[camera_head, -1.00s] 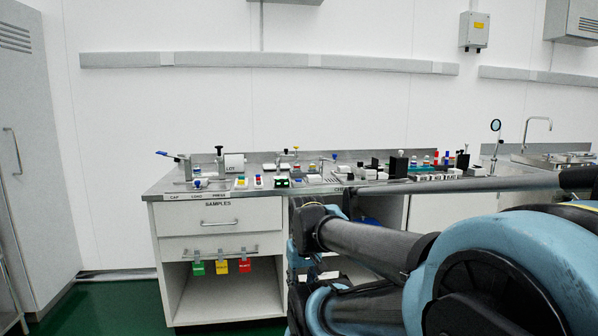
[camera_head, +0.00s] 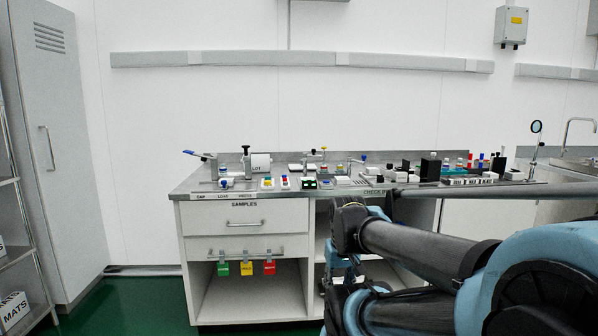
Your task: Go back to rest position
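My blue and dark grey arm fills the lower right of the head view, folded in front of the bench. My gripper cannot be made out; the arm's links hide that area, so its fingers and anything in them do not show. The lab bench (camera_head: 190,192) stands ahead, with a drawer marked SAMPLES (camera_head: 270,217) under its left part. Several small devices and coloured items stand on its top, apart from the visible arm links as far as I can tell.
A tall grey cabinet (camera_head: 60,130) stands at the left. A shelf rack (camera_head: 22,215) with a box marked MATS (camera_head: 12,308) is at the left edge. Green, yellow and red tags (camera_head: 247,268) hang below the drawers. A sink tap (camera_head: 568,128) is at far right. Green floor (camera_head: 140,300) is clear at left.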

